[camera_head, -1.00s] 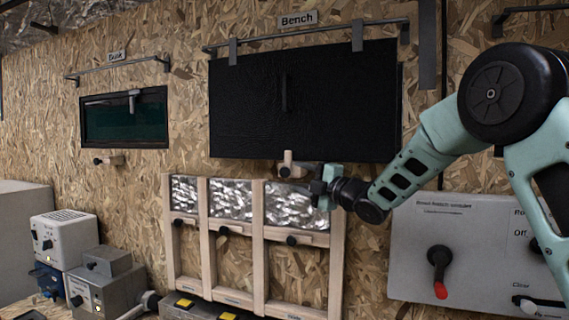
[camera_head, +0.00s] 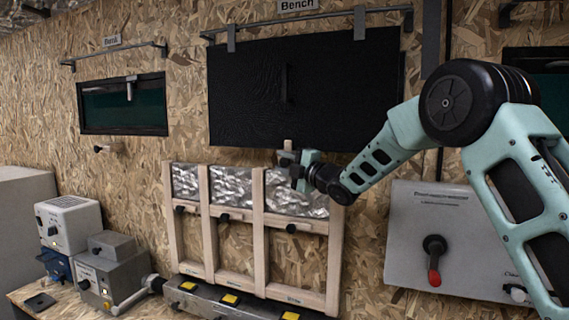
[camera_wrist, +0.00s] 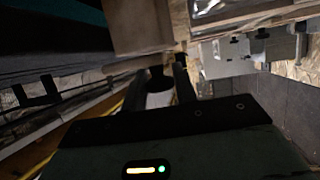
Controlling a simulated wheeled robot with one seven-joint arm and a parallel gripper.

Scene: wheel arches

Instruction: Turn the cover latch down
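The cover latch (camera_head: 288,145) is a small pale wooden piece on the board wall, just under the lower edge of the black Bench cover (camera_head: 240,100). Only its upper end shows in the head view; my gripper hides the rest. My gripper (camera_head: 287,162) is right at the latch, coming from the right. In the wrist view my gripper's dark fingers (camera_wrist: 160,88) stand apart, with a pale round piece and a dark knob between them. Whether they touch it is too dark to tell.
A wooden frame (camera_head: 260,230) with silvery panels and dark-knobbed latches stands just below my gripper. A smaller Dusk window (camera_head: 110,105) with its own latch (camera_head: 108,148) is at left. A grey switch panel (camera_head: 410,210) with a red-tipped lever is at right. Grey machines stand at lower left.

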